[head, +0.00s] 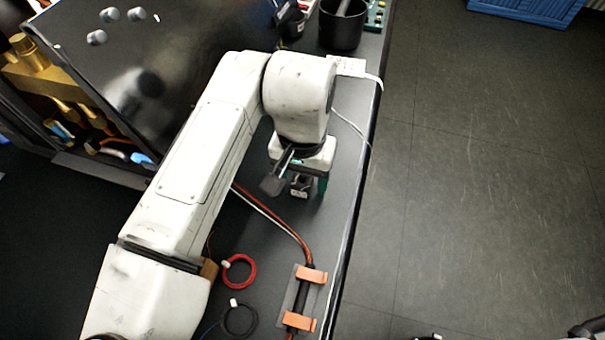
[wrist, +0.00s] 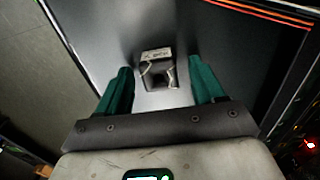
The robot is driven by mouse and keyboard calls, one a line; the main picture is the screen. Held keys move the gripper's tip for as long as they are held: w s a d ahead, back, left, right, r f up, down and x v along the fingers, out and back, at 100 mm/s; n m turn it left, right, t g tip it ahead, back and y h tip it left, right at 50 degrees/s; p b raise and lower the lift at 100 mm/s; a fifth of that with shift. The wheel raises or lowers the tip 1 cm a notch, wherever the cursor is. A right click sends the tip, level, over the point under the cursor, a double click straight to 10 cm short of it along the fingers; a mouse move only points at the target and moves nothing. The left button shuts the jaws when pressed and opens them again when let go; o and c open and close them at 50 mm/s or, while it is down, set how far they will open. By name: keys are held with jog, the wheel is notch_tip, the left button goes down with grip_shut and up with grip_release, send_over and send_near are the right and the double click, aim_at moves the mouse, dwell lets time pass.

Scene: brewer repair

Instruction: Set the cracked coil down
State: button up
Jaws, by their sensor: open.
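The coil (wrist: 157,72) is a small dark block with a lighter grey, marked top. It stands on the dark bench top, between the two green fingers of my gripper (wrist: 160,88) in the wrist view. The fingers are spread wide, with a visible gap on each side of the coil. In the head view, the coil (head: 300,188) shows just below my gripper (head: 304,178), whose body hides part of it. A pale line runs over the coil's face, but I cannot tell whether it is a crack.
The bench's right edge (head: 352,235) is close to the gripper, with open floor beyond. A black machine (head: 165,60) stands on the left. Red and white cables, a red wire loop (head: 239,271) and an orange-clamped part (head: 305,300) lie nearer. A black cup (head: 342,28) stands behind.

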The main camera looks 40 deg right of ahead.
jog(key=shift+r, duration=0.15)
notch_tip(320, 180, up, 12)
dwell(0.4)
dwell(0.5)
